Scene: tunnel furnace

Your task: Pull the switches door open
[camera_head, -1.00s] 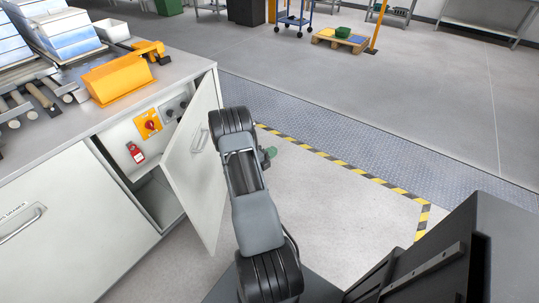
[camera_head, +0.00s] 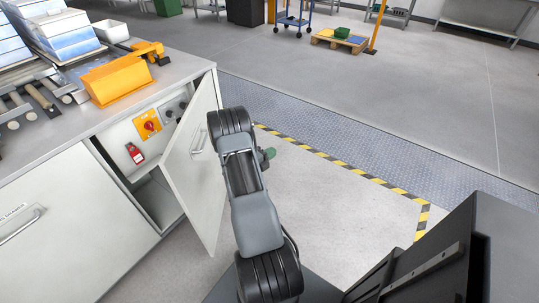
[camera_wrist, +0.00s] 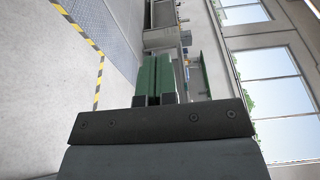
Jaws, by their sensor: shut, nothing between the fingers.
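The switches door (camera_head: 198,165) is a white cabinet door that stands part-way open, swung out from the cabinet front. Its bar handle (camera_head: 199,141) is on its outer face. Behind it, a red switch on a yellow plate (camera_head: 148,125), dark round knobs (camera_head: 175,112) and a red tag (camera_head: 135,153) show in the compartment. My gripper (camera_head: 270,153) is mostly hidden behind my arm, right of the door and apart from the handle. In the wrist view its green fingers (camera_wrist: 155,62) are together, with nothing between them. The door and handle do not show in that view.
A yellow machine part (camera_head: 117,80) sits on the cabinet's worktop (camera_head: 180,75). A closed cabinet front (camera_head: 80,240) is at left. Yellow-black floor tape (camera_head: 345,172) bounds clear floor on the right. A blue cart (camera_head: 293,22) and a pallet (camera_head: 340,40) stand far back.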

